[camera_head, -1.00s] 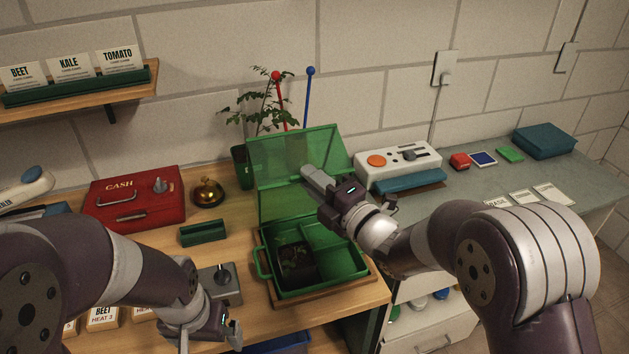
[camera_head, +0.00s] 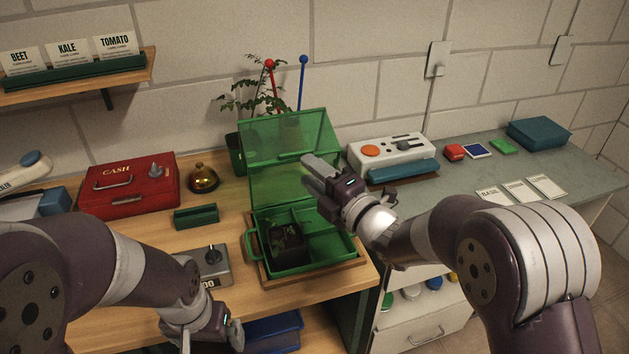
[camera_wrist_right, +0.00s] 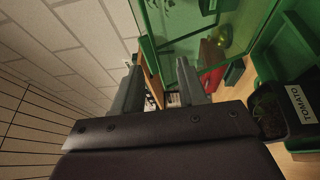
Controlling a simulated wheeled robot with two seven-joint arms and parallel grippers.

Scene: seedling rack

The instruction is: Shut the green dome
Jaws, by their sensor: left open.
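The green dome (camera_head: 262,180) is a clear green lid, standing raised at the back of the green tray (camera_head: 352,258). A dark pot with a seedling (camera_head: 288,243) sits in the tray's left part. My right gripper (camera_head: 308,172) is at the dome's right side, with its two fingers apart. In the right wrist view the fingers (camera_wrist_right: 158,92) are spread, and the green dome (camera_wrist_right: 178,50) shows beyond them; I cannot tell whether they touch it. The pot there bears a TOMATO label (camera_wrist_right: 302,103). My left gripper (camera_head: 212,345) is open at the lower front, partly cut off.
A potted plant (camera_head: 236,150) with red and blue-tipped rods stands behind the dome. A red cash box (camera_head: 130,188), brass bell (camera_head: 203,178) and small green holder (camera_head: 196,217) are left. A white device (camera_head: 390,152) stands right. A grey switch box (camera_head: 212,262) is in front.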

